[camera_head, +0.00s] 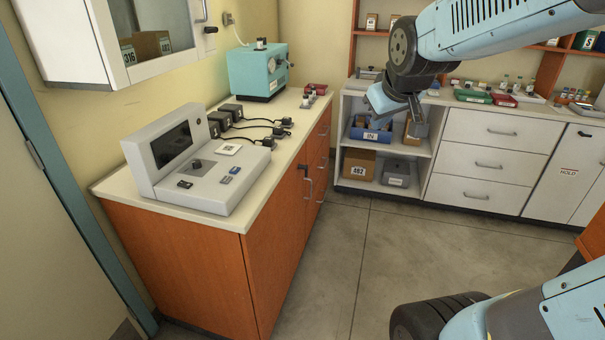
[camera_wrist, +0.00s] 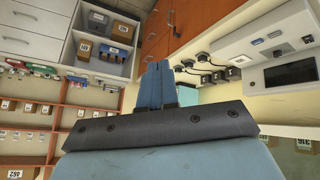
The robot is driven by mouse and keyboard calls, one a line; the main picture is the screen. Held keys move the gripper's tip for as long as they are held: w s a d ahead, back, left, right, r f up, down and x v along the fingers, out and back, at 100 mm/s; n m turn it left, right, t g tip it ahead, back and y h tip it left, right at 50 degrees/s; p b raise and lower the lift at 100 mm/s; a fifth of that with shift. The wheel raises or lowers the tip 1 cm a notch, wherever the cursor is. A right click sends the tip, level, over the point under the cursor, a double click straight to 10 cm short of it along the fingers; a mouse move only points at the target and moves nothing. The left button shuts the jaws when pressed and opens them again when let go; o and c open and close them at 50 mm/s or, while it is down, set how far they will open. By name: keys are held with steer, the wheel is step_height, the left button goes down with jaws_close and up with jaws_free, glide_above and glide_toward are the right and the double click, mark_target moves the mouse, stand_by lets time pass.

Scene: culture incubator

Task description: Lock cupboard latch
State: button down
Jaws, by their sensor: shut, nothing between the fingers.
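My gripper (camera_wrist: 157,84) shows in the wrist view as two blue fingers pressed together, shut and empty. In the head view its hand (camera_head: 381,99) is raised in front of the open shelf unit, apart from every latch. Small black latch-like fittings show on the wall cabinet (camera_head: 210,29), on the orange-fronted counter (camera_head: 304,168) and on the white cupboard with a HOLD label (camera_head: 585,134). I cannot tell which one the task means, nor whether any is locked. My arm covers part of the back wall.
A grey console (camera_head: 205,170), black adapters (camera_head: 228,118) and a teal box (camera_head: 257,70) stand on the left counter. The open shelves hold a blue IN bin (camera_head: 371,136) and a brown box (camera_head: 357,165). The grey floor (camera_head: 370,260) between the counters is clear.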

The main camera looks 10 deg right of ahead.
steer(key=w+f+n+t+y, duration=0.1)
steer(key=w+f+n+t, duration=0.15)
steer(key=w+f, duration=0.6)
steer(key=w+a+f+n+t, duration=0.1)
steer(key=w+f+n, duration=0.25)
steer(key=w, duration=0.95)
steer(key=w+f+n+t+y, duration=0.15)
steer(key=w+f+n, duration=0.3)
steer(key=w, duration=0.55)
steer(key=w+a+f+n+t+y, duration=0.15)
steer(key=w+f+n, duration=0.3)
steer(key=f, duration=0.95)
step_height(320, 180, down, 16)
steer(key=s+a+n+t+y, duration=0.2)
steer(key=n, duration=0.2)
steer(key=shift+s+a+f+t+y, duration=0.2)
steer(key=shift+a+f+t+y, duration=0.05)
steer(key=shift+a+t+y, duration=0.15)
steer(key=w+d+x, duration=0.1)
steer(key=d+x, duration=0.1)
steer(key=x, duration=1)
steer(key=shift+w+d, duration=0.2)
steer(key=shift+w, duration=0.2)
